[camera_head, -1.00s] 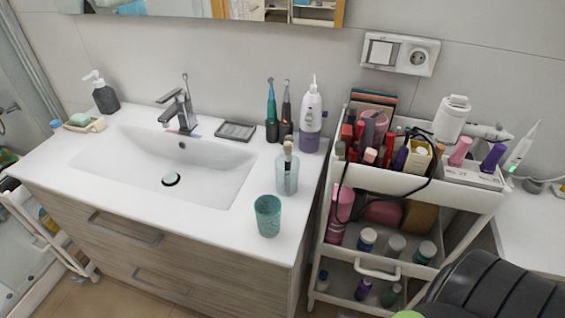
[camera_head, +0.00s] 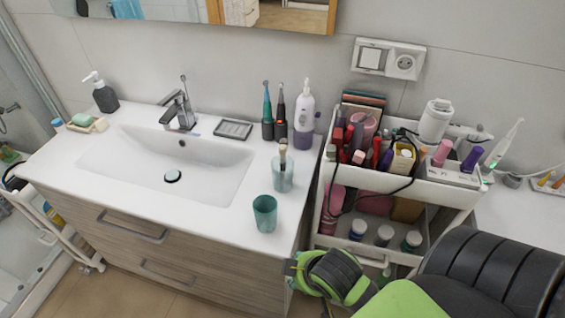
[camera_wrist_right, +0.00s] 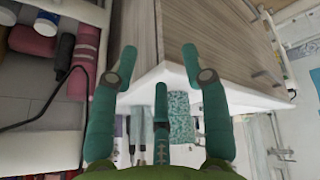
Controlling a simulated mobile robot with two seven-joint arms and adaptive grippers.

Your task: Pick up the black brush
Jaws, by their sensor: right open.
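The likely black brush is a slim dark electric toothbrush (camera_head: 280,112) standing upright at the back of the white counter, between a teal toothbrush (camera_head: 267,110) and a purple-and-white pump bottle (camera_head: 304,115). My right gripper is low in front of the counter's right end in the head view, well apart from the brush. In the right wrist view my right gripper (camera_wrist_right: 160,62) has its teal fingers spread, open and empty. I cannot pick out the black brush in that view. My left gripper is not in view.
A glass with brushes (camera_head: 283,174) and a teal cup (camera_head: 265,213) stand on the counter in front of the brush. A crowded white cart (camera_head: 450,193) stands to the right. The sink (camera_head: 200,170) is left. The drawer front (camera_wrist_right: 222,42) shows near the fingers.

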